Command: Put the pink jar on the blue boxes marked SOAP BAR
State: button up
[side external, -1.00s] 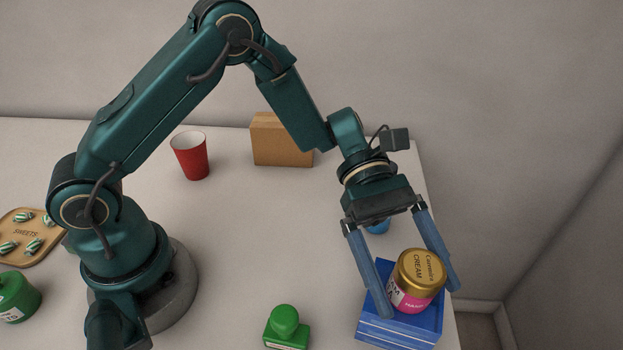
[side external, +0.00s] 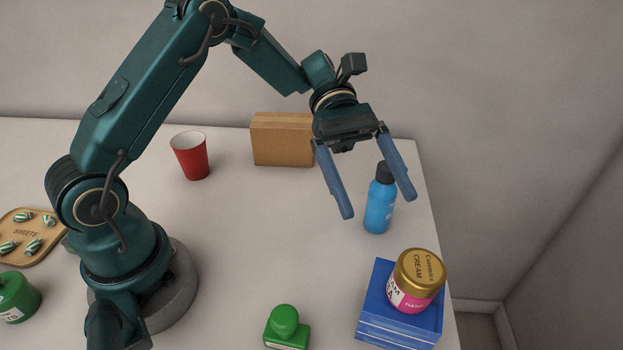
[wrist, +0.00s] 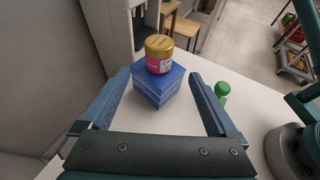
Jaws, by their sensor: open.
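The pink jar (side external: 411,291) with a gold lid stands upright on top of the stacked blue boxes (side external: 398,330) at the front right of the counter. In the wrist view the pink jar (wrist: 158,62) also rests on the blue boxes (wrist: 157,91), seen between my fingers but beyond them. My gripper (side external: 380,207) is open and empty, raised above the counter behind the jar and clear of it. The wrist view shows both fingers of my gripper (wrist: 160,85) spread wide with nothing held.
A blue bottle (side external: 380,205) with a dark cap stands near my gripper's right finger. A cardboard box (side external: 282,142) and red cup (side external: 191,157) stand at the back. A sweets tray (side external: 27,235) lies far left. The counter's middle is clear.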

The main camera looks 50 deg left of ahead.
jog(key=s+a+r+m+t+y, duration=0.2)
jog(key=s+a+m+t+y, duration=0.7)
jog(key=s+a+m+y, duration=0.2)
jog(key=shift+s+a+r+m+t+y, duration=0.2)
jog(key=shift+s+m+t+y, duration=0.2)
jog(key=shift+s+m+y, duration=0.95)
jog(key=shift+w+m+h, duration=0.35)
jog(key=shift+w+h, duration=0.05)
jog(key=shift+h, duration=0.05)
